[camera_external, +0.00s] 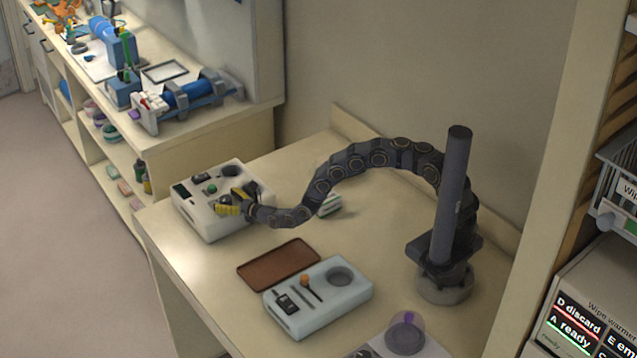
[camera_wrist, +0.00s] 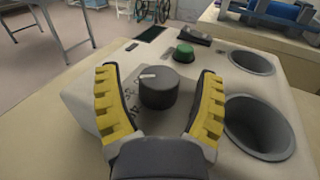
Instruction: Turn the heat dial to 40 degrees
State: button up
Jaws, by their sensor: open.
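The heat dial is a dark round knob (camera_wrist: 158,88) with a pale pointer mark on its top, which points to the left in the wrist view. It sits on a light control box (camera_external: 215,231) at the far left of the table. My gripper (camera_wrist: 158,95) is open, with one yellow finger on each side of the dial and a gap showing on both sides. In the external view my gripper (camera_external: 235,204) is over the box and hides most of the dial.
A green button (camera_wrist: 184,52), a dark switch (camera_wrist: 192,38) and two round wells (camera_wrist: 258,124) are on the box. A brown tray (camera_external: 278,265) and a second pale box (camera_external: 345,300) with a round hole lie nearer. The table's middle is mostly clear.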

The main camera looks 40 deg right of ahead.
jog(key=shift+s, duration=0.1)
jog(key=v, duration=1)
jog(key=shift+s, duration=0.15)
jog(key=shift+v, duration=0.8)
